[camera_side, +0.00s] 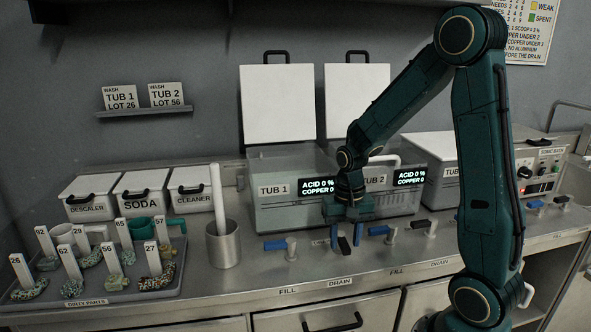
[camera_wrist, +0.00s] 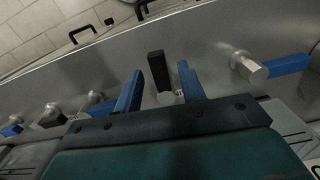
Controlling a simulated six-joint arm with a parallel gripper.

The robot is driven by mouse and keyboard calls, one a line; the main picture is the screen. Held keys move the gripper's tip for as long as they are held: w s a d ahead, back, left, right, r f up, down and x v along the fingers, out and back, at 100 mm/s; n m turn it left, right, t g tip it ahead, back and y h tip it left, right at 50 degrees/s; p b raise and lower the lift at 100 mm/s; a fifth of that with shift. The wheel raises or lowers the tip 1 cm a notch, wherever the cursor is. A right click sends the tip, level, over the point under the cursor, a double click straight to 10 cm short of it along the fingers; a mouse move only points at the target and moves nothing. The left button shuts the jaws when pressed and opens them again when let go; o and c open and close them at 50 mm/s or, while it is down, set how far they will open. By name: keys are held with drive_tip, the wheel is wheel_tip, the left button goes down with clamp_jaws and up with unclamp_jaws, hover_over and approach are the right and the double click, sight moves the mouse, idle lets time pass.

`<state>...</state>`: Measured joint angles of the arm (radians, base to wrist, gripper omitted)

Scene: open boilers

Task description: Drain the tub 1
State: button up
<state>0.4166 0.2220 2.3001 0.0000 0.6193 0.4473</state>
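Tub 1 (camera_side: 262,216) stands at the back of the counter, its display reading ACID 0 % and COPPER 0. Its drain valve has a black handle (camera_side: 344,247), behind the DRAIN label on the counter edge. My gripper (camera_side: 347,234) points down in front of the tub with its blue fingers on either side of this handle. In the wrist view the black handle (camera_wrist: 157,72) points toward the counter's front edge, with a gap to each finger. My gripper is open. The liquid level in the tub is not clear to me.
Tub 1's blue fill handle (camera_side: 275,245) lies left of the drain handle and runs along the counter. Tub 2's blue handle (camera_side: 379,230) and black handle (camera_side: 421,223) are to the right. A metal pot (camera_side: 224,246) and a dirty-parts tray (camera_side: 178,283) stand at left.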

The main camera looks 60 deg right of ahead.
sight(345, 247)
wheel_tip(345, 247, up, 13)
drive_tip(key=shift+r, duration=0.2)
idle(0.5)
drive_tip(key=s+a+r+n+t, duration=0.3)
drive_tip(key=s+a+n+t, duration=0.2)
drive_tip(key=s+a+n, duration=0.5)
drive_tip(key=shift+s+a+r+t, duration=0.35)
drive_tip(key=shift+s+a, duration=0.1)
drive_tip(key=shift+a, duration=0.9)
idle(4.4)
